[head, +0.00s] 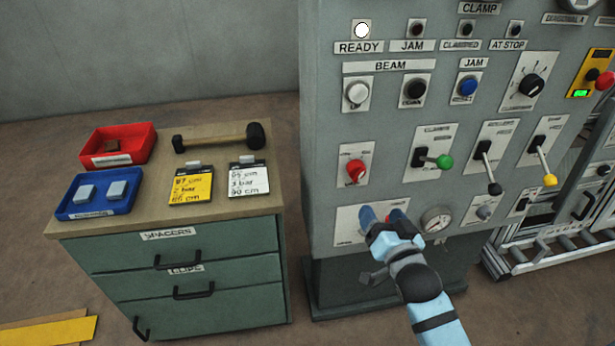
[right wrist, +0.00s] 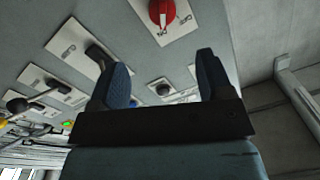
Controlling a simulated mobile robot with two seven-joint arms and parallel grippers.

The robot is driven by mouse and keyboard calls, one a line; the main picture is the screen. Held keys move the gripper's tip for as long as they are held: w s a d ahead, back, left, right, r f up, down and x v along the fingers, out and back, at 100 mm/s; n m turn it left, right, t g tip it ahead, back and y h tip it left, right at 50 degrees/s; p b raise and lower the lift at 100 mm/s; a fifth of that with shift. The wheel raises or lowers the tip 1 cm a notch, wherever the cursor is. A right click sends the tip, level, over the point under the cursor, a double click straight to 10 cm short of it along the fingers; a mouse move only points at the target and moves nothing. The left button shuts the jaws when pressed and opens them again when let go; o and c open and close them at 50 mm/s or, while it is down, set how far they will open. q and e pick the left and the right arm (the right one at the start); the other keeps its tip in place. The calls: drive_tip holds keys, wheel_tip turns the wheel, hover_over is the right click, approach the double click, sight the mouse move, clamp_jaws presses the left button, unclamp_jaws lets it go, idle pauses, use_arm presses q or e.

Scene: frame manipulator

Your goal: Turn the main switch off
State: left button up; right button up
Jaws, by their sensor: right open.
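My right gripper (head: 384,214) is open and empty, just below and a little right of the knob, in front of a lower white plate. Its two blue fingers stand apart in the right wrist view (right wrist: 152,62). No contact with the knob shows. My left gripper is out of view.
A green-knobbed lever (head: 443,161) is right of the red knob, with black and yellow levers farther right. A drawer cabinet (head: 190,265) with trays and cards stands left of the panel.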

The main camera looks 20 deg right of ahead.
sight(360, 176)
drive_tip(key=w, duration=0.4)
drive_tip(key=w+d, duration=0.1)
drive_tip(key=w, duration=0.4)
drive_tip(key=w+d, duration=0.1)
drive_tip(key=w, duration=0.4)
drive_tip(key=shift+d+r, duration=0.1)
drive_tip(key=shift+d, duration=0.1)
drive_tip(key=shift+s, duration=0.1)
drive_tip(key=c, duration=0.9)
